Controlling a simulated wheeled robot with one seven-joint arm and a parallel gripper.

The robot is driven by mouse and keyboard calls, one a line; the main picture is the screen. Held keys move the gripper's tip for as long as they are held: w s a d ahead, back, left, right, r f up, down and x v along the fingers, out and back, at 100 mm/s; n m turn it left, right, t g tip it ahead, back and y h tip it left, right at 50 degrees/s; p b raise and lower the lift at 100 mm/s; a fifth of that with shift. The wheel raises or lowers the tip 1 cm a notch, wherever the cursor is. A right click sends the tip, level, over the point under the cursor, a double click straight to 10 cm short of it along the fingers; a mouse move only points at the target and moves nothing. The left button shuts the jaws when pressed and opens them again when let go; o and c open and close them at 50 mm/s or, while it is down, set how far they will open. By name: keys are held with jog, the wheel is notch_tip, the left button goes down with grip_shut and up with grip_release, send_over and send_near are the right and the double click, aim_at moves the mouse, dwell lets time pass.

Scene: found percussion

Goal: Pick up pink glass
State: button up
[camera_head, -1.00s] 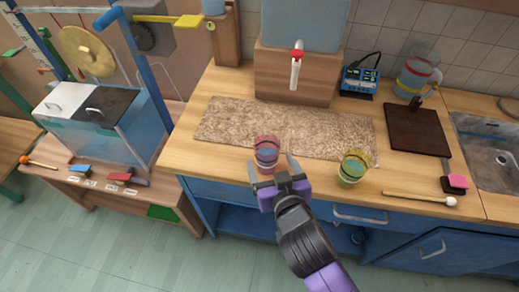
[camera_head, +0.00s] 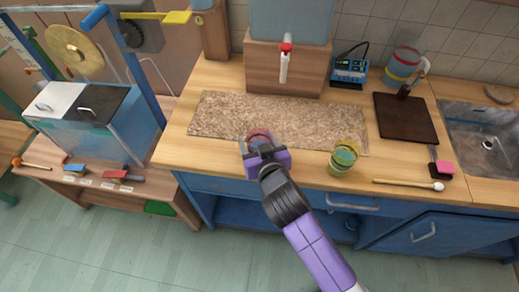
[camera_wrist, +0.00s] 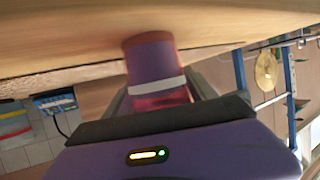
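The pink glass (camera_head: 259,133) stands on the wooden counter at the front edge of the speckled mat. In the head view its lower part is hidden behind my gripper (camera_head: 257,145). In the wrist view, which is upside down, the pink glass (camera_wrist: 154,65) shows a purple-blue band, a white band and a clear pink part. My gripper (camera_wrist: 160,98) has one finger on each side of it. The fingers look open around the glass, and I cannot tell if they touch it. A yellow-green glass (camera_head: 344,157) stands to the right.
The speckled mat (camera_head: 300,123) lies behind the glass, before a wooden block with a red-handled tap (camera_head: 285,62). A mallet (camera_head: 408,184), a dark board (camera_head: 405,118) and a sink (camera_head: 490,142) are to the right. The counter left of the glass is clear.

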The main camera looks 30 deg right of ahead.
jog(key=c, duration=1.1)
grip_shut()
jog(key=shift+r, duration=0.2)
